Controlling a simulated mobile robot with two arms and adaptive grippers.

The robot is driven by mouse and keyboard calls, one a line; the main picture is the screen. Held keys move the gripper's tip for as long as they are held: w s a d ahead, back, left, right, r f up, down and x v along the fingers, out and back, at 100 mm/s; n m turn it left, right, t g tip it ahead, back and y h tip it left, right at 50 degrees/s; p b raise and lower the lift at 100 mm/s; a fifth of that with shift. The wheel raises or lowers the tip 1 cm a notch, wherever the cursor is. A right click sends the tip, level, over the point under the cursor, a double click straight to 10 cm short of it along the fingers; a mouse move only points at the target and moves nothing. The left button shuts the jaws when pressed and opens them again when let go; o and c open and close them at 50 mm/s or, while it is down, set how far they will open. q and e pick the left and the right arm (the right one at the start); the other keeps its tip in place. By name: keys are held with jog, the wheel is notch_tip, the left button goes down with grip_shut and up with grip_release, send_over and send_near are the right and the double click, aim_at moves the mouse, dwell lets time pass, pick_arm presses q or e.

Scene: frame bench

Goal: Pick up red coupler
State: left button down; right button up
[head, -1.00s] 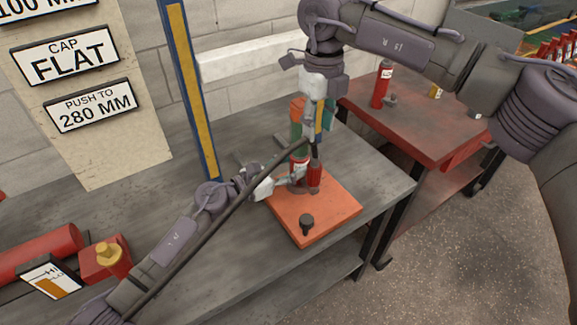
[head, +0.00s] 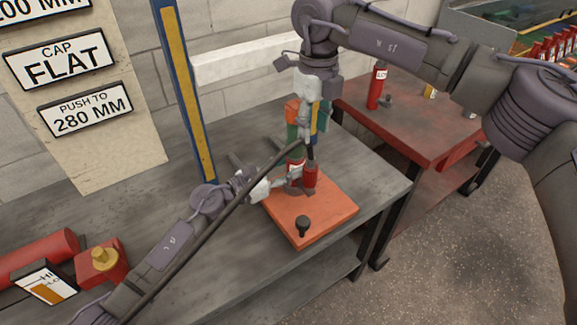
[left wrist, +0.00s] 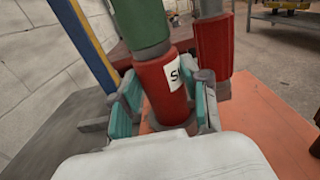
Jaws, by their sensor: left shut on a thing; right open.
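A red sleeve with a white label (left wrist: 160,88) stands upright at the foot of a green tube (left wrist: 140,28); in the head view the sleeve (head: 295,168) is partly hidden. My left gripper (head: 280,184) is shut around its lower part, with teal pads on both sides in the left wrist view (left wrist: 165,112). A second red cylinder (head: 310,177) stands just right of it, under a dark rod. I cannot tell which red piece is the coupler. My right gripper (head: 308,125) is open, pointing down beside the upper column, near its orange top (head: 291,106); the exact contact is hidden.
The orange base plate (head: 325,210) carries a black knob (head: 303,224) and lies on the grey bench (head: 240,255). A blue and yellow post (head: 182,90) stands behind. A red table (head: 420,125) at right holds another labelled red cylinder (head: 377,86). Red parts lie at lower left.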

aim_at(310, 175)
jog(key=o, duration=0.4)
jog(key=shift+f, duration=0.2)
jog(key=shift+o, duration=0.2)
jog(key=shift+s+d+f+n+y, duration=0.1)
jog(key=shift+s+f+n+y, duration=0.1)
jog(key=shift+f+n+y, duration=0.3)
jog(key=shift+s+d+f+n+y, duration=0.1)
jog(key=shift+s+f+n, duration=0.15)
jog(key=shift+n, duration=0.45)
jog(key=shift+d+f+n+y, duration=0.2)
jog(key=shift+f+n+y, duration=0.1)
jog(key=shift+n, duration=0.2)
jog(key=shift+n+t+y, duration=0.5)
jog(key=shift+n+y, duration=0.1)
jog(key=shift+n, duration=0.3)
jog(key=f, duration=0.6)
jog(key=shift+w+d+f, duration=0.15)
jog(key=shift+w+f, duration=0.25)
jog(key=shift+x, duration=2.6)
